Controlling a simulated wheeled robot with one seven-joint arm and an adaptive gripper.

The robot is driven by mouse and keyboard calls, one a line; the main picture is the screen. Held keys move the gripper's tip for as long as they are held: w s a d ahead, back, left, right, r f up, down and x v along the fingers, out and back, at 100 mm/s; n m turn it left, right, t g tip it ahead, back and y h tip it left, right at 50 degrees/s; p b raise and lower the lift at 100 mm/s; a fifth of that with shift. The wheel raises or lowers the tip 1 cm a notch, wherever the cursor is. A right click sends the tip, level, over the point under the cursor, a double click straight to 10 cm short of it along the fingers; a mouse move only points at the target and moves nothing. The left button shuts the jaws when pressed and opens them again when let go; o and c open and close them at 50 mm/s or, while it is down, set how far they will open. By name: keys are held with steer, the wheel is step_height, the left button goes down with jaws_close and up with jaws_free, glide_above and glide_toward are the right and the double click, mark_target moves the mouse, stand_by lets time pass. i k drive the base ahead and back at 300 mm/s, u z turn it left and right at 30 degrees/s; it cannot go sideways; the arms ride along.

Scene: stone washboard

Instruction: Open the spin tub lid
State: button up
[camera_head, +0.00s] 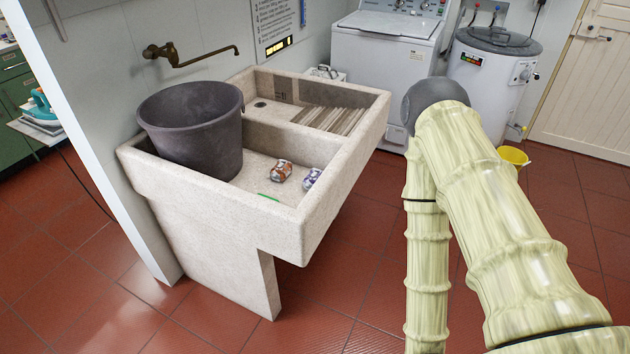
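A round white tub machine (490,88) stands at the back right, and I take it to be the spin tub. Its dark grey lid (498,40) lies flat on top and looks closed. A small control panel with a knob is on its right side. My arm crosses the right half of the view, with its bend in front of the tub's lower left side. My gripper is not in view, so its state and its place relative to the lid cannot be seen.
A white washing machine (385,40) stands left of the tub. A yellow bucket (513,156) sits on the floor beside the tub. Red tiled floor between is clear.

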mark_target(486, 34)
steer(key=z, duration=0.2)
steer(key=i, duration=0.65)
steer(key=z, duration=0.7)
steer(key=i, duration=1.7)
steer(key=z, duration=0.3)
steer(key=i, duration=1.65)
steer(key=u, duration=0.2)
